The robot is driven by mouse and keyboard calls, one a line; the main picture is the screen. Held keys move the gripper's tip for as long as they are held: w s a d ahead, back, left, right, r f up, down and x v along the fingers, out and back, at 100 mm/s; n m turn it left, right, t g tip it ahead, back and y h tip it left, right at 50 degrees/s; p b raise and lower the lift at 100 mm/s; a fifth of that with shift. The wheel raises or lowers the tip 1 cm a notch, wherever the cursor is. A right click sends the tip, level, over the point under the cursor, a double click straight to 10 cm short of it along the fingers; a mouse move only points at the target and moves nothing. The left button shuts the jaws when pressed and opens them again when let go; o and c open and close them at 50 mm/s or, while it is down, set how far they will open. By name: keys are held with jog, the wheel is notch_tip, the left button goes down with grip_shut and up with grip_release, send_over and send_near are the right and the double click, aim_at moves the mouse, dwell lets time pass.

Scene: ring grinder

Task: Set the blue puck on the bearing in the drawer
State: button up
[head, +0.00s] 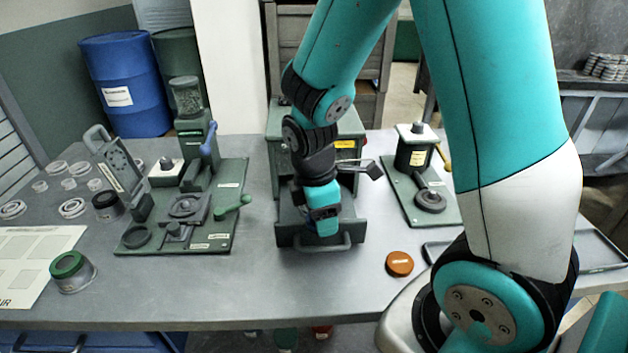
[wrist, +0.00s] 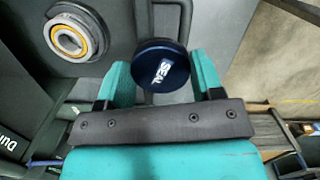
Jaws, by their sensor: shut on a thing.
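In the head view my gripper (head: 322,222) points down over the open drawer (head: 348,240) of the green cabinet. The puck and bearing are hidden there behind my arm.
A green fixture with a jar (head: 186,97) stands left of the drawer. A smaller press (head: 415,150) stands to the right. An orange puck (head: 399,263) lies on the table right of the drawer, and a green-topped cup (head: 72,270) stands at the left. The table's front middle is clear.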

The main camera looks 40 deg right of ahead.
jog(key=w+d+p, duration=0.1)
jog(key=w+d, duration=0.1)
jog(key=w, duration=0.1)
jog(key=w+d+p, duration=0.1)
jog(key=w+d, duration=0.1)
jog(key=w, duration=0.1)
jog(key=w+d+p, duration=0.1)
jog(key=w+d, duration=0.1)
jog(key=w, duration=0.1)
jog(key=shift+w+d, duration=0.35)
jog(key=shift+w+d+f, duration=0.1)
jog(key=shift+f, duration=0.05)
jog(key=shift+f+p, duration=0.5)
jog(key=shift+f, duration=1.2)
jog(key=shift+f, duration=0.1)
jog(key=o, duration=0.5)
jog(key=shift+f, duration=0.1)
jog(key=shift+o, duration=0.9)
